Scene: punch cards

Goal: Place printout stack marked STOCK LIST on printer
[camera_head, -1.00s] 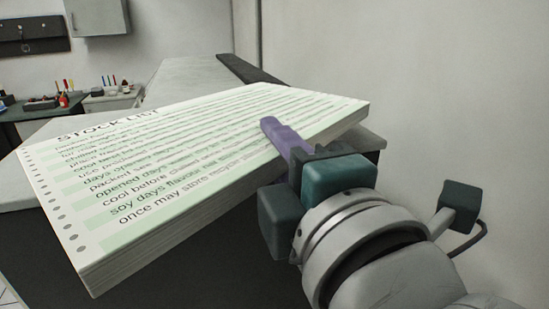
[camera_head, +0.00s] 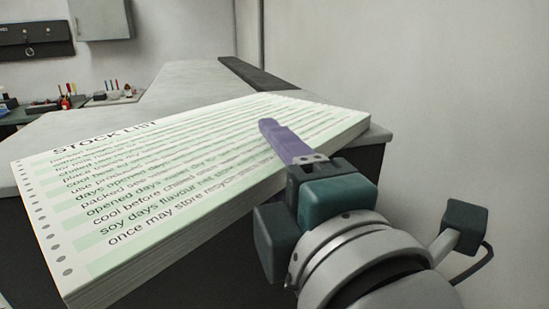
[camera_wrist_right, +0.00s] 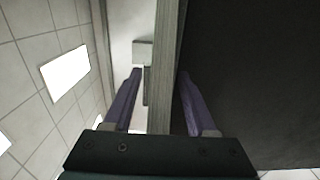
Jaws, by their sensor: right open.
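The printout stack (camera_head: 150,215) is a thick pile of green-striped paper headed STOCK LIST, with holes along its left edge. It lies tilted in the head view, with its near side reaching out over the front edge of a dark, grey-topped unit. I cannot tell whether it rests on that unit, and no printer is clearly recognisable. My right gripper (camera_head: 275,130) is at the stack's right side, one purple finger over its top; the other is hidden there. In the right wrist view my right gripper (camera_wrist_right: 160,90) has its fingers apart, with the layered stack edge (camera_wrist_right: 166,60) between them.
The grey top (camera_head: 190,80) runs back behind the stack, with a dark strip (camera_head: 255,73) along the wall. A bench with pens and small items (camera_head: 65,100) stands at the back left, below a wall cabinet (camera_head: 100,18). A bare wall is close on the right.

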